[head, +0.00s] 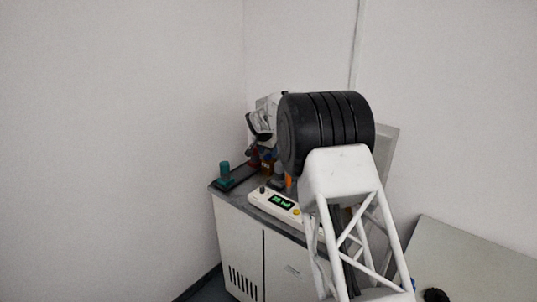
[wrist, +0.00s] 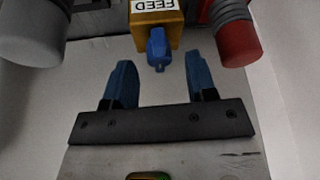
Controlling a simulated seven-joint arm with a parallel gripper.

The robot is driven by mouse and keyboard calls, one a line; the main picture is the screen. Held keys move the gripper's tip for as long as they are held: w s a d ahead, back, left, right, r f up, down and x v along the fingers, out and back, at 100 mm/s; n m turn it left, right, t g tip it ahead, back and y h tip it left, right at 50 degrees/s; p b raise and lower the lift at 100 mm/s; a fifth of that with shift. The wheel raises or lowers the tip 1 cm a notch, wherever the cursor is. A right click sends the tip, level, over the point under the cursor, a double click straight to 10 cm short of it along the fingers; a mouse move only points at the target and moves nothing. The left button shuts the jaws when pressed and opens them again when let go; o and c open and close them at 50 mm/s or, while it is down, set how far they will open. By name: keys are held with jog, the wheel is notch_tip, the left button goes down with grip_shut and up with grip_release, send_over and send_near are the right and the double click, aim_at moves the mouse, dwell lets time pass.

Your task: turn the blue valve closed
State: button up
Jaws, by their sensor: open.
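The blue valve (wrist: 157,49) is a small blue handle on the front of a yellow block (wrist: 155,14) marked FEED, upside down in the wrist view. My gripper (wrist: 161,76) is open, with its two blue fingers apart and nothing between them. In the picture the valve lies just beyond the fingertips, roughly centred on the gap; I see no contact. In the head view my arm covers much of the work area, and I cannot make out the valve or the fingers there.
A grey cylinder (wrist: 30,35) and a red-ended cylinder (wrist: 238,40) flank the yellow block. In the head view a white control box (head: 262,197) with a green display sits on the cabinet top. A teal object (head: 225,174) stands at the left. A pale table (head: 470,262) is at right.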

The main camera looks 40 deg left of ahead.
jog(key=shift+x, duration=0.85)
jog(key=c, duration=0.9)
